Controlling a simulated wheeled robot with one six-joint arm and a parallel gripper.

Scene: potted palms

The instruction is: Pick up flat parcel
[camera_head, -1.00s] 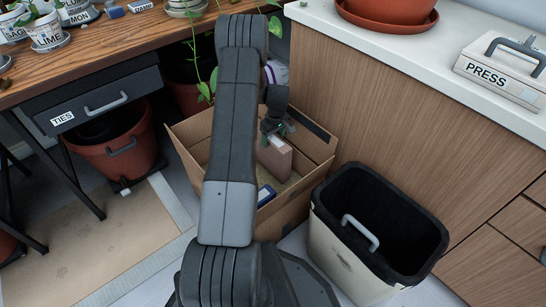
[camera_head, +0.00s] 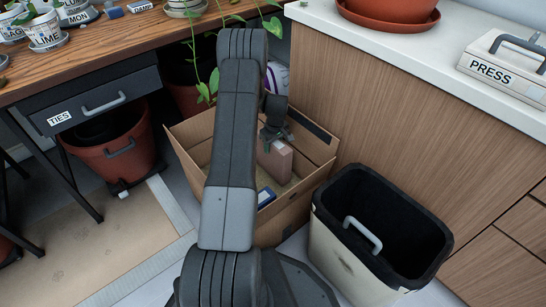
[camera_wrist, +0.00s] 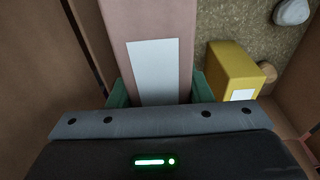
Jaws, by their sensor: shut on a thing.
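The flat parcel (camera_head: 276,160) is a pinkish-brown block standing on edge inside an open cardboard box (camera_head: 301,205). In the wrist view the parcel (camera_wrist: 116,28) has a white label on its top face. My gripper (camera_head: 272,137) reaches down into the box from above. Its green fingers, one on each side of the parcel in the wrist view (camera_wrist: 156,92), are shut on it. The parcel's lower part is hidden in the head view, so I cannot tell whether it touches the box floor.
A yellow block (camera_wrist: 232,70) and a grey stone-like thing (camera_wrist: 291,11) lie beside the parcel in the box. A black-lined bin (camera_head: 340,245) stands right of the box, below a wooden cabinet (camera_head: 400,130).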

